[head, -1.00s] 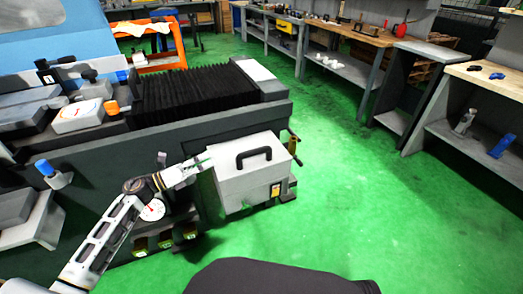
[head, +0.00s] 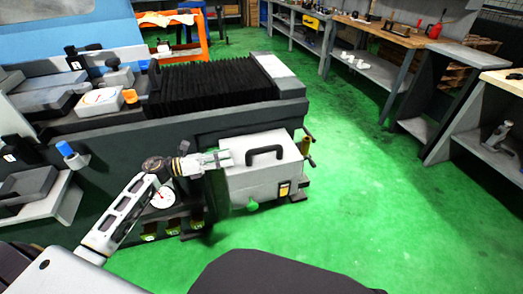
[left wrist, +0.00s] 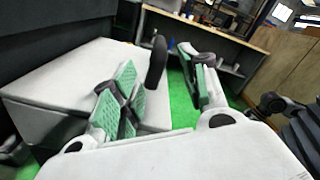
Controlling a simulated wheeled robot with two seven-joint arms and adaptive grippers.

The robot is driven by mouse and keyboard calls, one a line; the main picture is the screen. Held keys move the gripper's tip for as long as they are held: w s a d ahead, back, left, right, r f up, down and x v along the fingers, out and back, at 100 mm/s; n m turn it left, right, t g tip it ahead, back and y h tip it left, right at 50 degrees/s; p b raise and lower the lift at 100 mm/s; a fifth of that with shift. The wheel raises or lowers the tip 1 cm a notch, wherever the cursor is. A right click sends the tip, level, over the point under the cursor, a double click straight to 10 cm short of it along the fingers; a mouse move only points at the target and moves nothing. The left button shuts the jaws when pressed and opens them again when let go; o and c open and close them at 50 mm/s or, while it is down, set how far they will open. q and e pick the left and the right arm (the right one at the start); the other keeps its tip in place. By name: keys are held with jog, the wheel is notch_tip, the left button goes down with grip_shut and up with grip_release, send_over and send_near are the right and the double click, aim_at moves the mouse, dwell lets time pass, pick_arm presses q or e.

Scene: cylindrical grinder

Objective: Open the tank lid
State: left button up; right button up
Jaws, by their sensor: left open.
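The tank (head: 262,185) is a pale grey box at the side of the grinder, with a flat lid (head: 285,163) that lies closed on top. A black arched handle (head: 265,152) stands on the lid. My left gripper (head: 224,158) is open and empty, just left of the handle, over the tank's left edge. In the left wrist view its green-padded fingers (left wrist: 160,88) are spread apart. The handle (left wrist: 156,62) shows between them in the picture, ahead of the tips; I see no contact. My right gripper is not in view.
The grinder's dark body (head: 150,135) and black bellows (head: 205,85) rise behind the tank. A round gauge (head: 163,198) sits by my left forearm. Workbenches (head: 380,38) stand at the back right. The green floor (head: 370,200) to the right of the tank is clear.

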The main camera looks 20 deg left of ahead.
aim_at(261, 150)
pick_arm(q)
jog(key=shift+b+x, duration=0.35)
jog(key=shift+x, duration=6.4)
grip_shut()
